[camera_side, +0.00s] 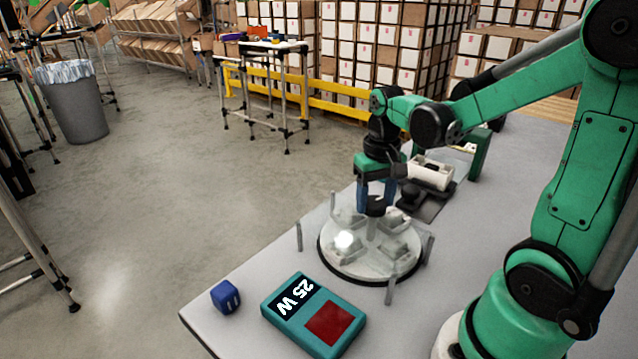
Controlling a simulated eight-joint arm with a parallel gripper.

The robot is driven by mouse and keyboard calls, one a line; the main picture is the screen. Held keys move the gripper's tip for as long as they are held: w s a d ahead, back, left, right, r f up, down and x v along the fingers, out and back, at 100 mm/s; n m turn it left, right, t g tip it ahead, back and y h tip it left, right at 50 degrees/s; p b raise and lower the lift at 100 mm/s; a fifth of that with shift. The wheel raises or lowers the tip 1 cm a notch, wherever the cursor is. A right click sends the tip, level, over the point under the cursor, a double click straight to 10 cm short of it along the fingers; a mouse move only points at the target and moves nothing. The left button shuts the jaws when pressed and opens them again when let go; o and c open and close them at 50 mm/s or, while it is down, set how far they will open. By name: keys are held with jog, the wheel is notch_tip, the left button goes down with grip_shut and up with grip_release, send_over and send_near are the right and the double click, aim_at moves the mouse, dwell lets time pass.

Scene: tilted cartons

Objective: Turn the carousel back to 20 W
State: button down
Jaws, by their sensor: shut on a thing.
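The carousel (345,265) is a round, pale disc with a dark rim, standing on the grey table. Several clear, tilted holders sit on it, and a bright glow shows at its left part. My gripper (376,206) points down over the middle of the carousel, with its blue fingers shut on the dark knob (376,207) at the top of the central post.
A blue cube (226,297) with white marks sits near the table's left edge. Several thin upright posts (299,236) stand around the carousel. A white cylinder on a dark fixture (430,174) is behind it. The table's right middle is clear.

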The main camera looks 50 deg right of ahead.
jog(key=shift+m, duration=6.9)
jog(key=shift+a+m, duration=0.1)
jog(key=shift+m, duration=0.6)
jog(key=shift+c, duration=1)
grip_release()
